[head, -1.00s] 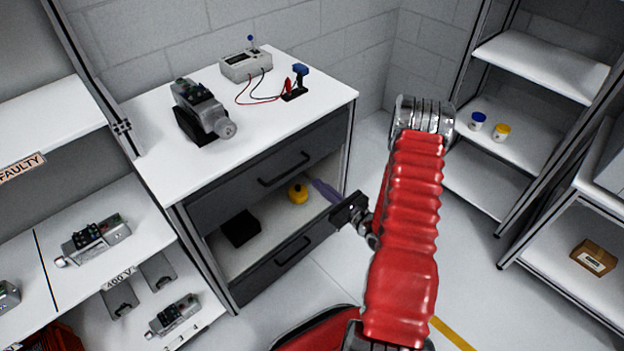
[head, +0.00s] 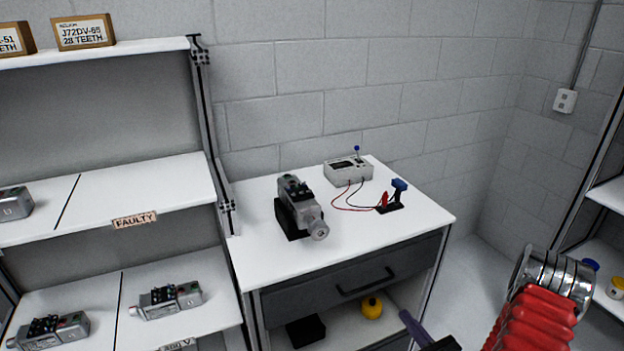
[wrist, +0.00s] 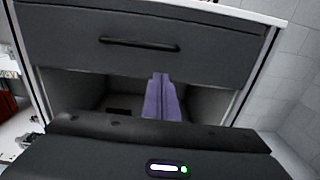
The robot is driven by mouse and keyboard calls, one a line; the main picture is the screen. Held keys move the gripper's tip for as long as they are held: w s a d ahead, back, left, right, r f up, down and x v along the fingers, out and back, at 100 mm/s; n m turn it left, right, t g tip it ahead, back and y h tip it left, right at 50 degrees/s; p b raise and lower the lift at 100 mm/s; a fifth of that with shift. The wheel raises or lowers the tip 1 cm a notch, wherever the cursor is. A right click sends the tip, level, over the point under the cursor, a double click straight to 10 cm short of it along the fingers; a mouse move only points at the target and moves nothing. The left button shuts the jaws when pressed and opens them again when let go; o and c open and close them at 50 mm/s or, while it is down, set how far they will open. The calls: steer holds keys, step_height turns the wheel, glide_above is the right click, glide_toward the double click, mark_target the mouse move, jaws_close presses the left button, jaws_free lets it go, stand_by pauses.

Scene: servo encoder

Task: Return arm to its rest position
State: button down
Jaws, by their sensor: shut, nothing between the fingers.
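My red arm (head: 537,318) shows at the lower right of the head view, with its metal joint at the top. My gripper (head: 411,322) shows at the bottom edge of that view, with its purple fingers pointing up and left toward the cabinet. In the wrist view my gripper (wrist: 163,78) points at the cabinet's open compartment, and its top overlaps the lower edge of the grey drawer (wrist: 140,43). The fingers are together with nothing between them. Most of the gripper body is cut off in the head view.
A white-topped cabinet (head: 262,240) bears a grey servo motor (head: 298,207) and a tester (head: 348,171) with leads. Its open compartment holds a yellow object (head: 371,307) and a black box (head: 305,331). Shelves with servo motors and a FAULTY label (head: 134,219) stand left.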

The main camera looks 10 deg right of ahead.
steer(key=s+a+f+n+g+y, duration=0.1)
steer(key=s+a+n+g+y, duration=0.45)
steer(key=a, duration=0.45)
steer(key=s+a+r+n+g+y, duration=0.2)
steer(key=s+a+r+n+g, duration=0.65)
steer(key=n+g, duration=0.2)
steer(key=s+d+r+n+g+h, duration=0.1)
steer(key=s+r+n+h, duration=0.2)
steer(key=r+n+h, duration=0.25)
steer(key=s+d+r+n+g+h, duration=0.1)
steer(key=s+r+n+h, duration=0.25)
steer(key=r+n, duration=0.3)
steer(key=a+r+n+t+h, duration=0.1)
steer(key=a+r+n+t, duration=0.1)
steer(key=r, duration=0.5)
steer(key=a+r+n+t+h, duration=0.1)
steer(key=a+r+n+t, duration=0.2)
steer(key=r, duration=0.3)
steer(key=shift+a+r+n+t, duration=0.35)
steer(key=shift+a+t, duration=0.15)
steer(key=shift+a, duration=0.2)
